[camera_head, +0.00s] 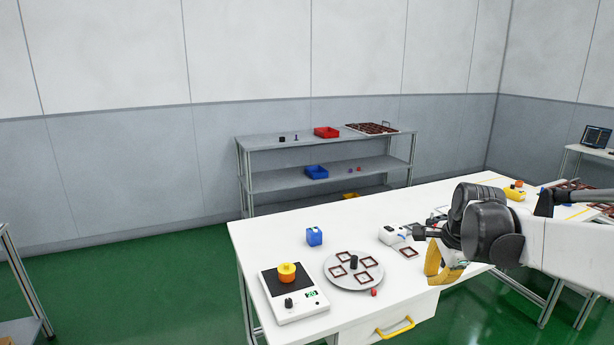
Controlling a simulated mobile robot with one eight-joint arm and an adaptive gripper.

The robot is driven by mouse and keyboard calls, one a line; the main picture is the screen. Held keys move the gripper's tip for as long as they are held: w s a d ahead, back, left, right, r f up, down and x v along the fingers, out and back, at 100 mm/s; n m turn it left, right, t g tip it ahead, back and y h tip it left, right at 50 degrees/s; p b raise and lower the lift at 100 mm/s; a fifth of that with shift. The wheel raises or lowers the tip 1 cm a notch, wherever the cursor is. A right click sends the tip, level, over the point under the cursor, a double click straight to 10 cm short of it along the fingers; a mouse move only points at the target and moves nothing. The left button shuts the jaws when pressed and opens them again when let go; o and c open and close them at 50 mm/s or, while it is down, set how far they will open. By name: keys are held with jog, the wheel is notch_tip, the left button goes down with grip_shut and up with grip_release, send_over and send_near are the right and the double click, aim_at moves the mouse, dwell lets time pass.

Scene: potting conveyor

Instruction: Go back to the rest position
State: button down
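My arm reaches in from the right above the white table (262,240). My gripper (421,233) points left at the arm's end, beyond dark round joints, over the table near a small white device (392,234). It is small and dark, so its finger opening cannot be made out. A yellow curved piece (436,264) shows just below it; I cannot tell whether they touch. No marker of a rest position is visible.
A grey shelf (290,146) stands behind. Green floor (130,290) is clear at left.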

jog(key=s+a+n+t, duration=0.1)
jog(key=s+a+n, duration=0.4)
jog(key=s+n, duration=0.3)
jog(key=s+a+n+t, duration=0.1)
jog(key=s+a+n, duration=0.4)
jog(key=s+n, duration=0.4)
jog(key=s, duration=0.7)
jog(key=shift+s+a+f+t, duration=0.25)
jog(key=shift+a+f+t, duration=0.1)
jog(key=shift+t, duration=0.05)
